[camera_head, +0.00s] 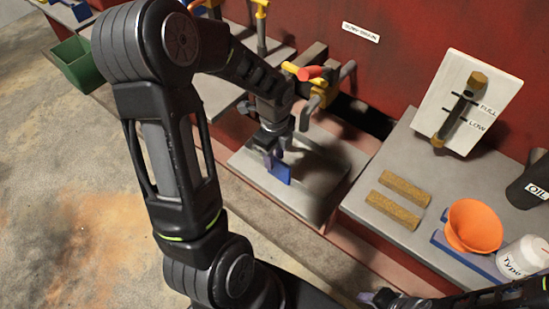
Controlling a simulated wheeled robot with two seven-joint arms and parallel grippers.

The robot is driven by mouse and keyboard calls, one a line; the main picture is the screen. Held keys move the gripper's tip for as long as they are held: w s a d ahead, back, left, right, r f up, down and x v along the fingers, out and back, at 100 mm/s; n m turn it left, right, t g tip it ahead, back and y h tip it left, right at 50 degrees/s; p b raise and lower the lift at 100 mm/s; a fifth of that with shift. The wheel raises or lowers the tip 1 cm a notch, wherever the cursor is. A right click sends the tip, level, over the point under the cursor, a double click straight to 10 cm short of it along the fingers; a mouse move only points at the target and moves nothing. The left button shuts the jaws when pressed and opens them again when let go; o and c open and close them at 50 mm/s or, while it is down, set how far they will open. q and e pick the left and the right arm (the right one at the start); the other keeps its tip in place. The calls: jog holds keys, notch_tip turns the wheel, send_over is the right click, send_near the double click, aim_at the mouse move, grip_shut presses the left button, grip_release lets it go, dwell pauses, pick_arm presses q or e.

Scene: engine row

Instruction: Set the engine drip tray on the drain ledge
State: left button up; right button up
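A shallow grey tray (318,193), which looks like the drip tray, lies in the low bay between two grey worktops, below the yellow and red valve. It looks level on the reddish ledge (267,194), though its underside is hidden. A blue upright tab (281,173) stands in the tray area. My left gripper (273,157) reaches down over the tray, its fingertips at the blue tab. Whether they are closed on it is too small to tell. My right gripper (372,297) is low at the bottom edge, away from the tray; its finger state is unclear.
The right worktop holds two brown bars (398,189), an orange funnel (473,225), a white bottle (522,257), a dark oil can (530,185) and a dipstick board (467,103). The valve (311,73) overhangs the tray.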

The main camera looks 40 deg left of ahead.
pick_arm(q)
notch_tip(320, 180, up, 11)
jog(key=shift+f, duration=0.2)
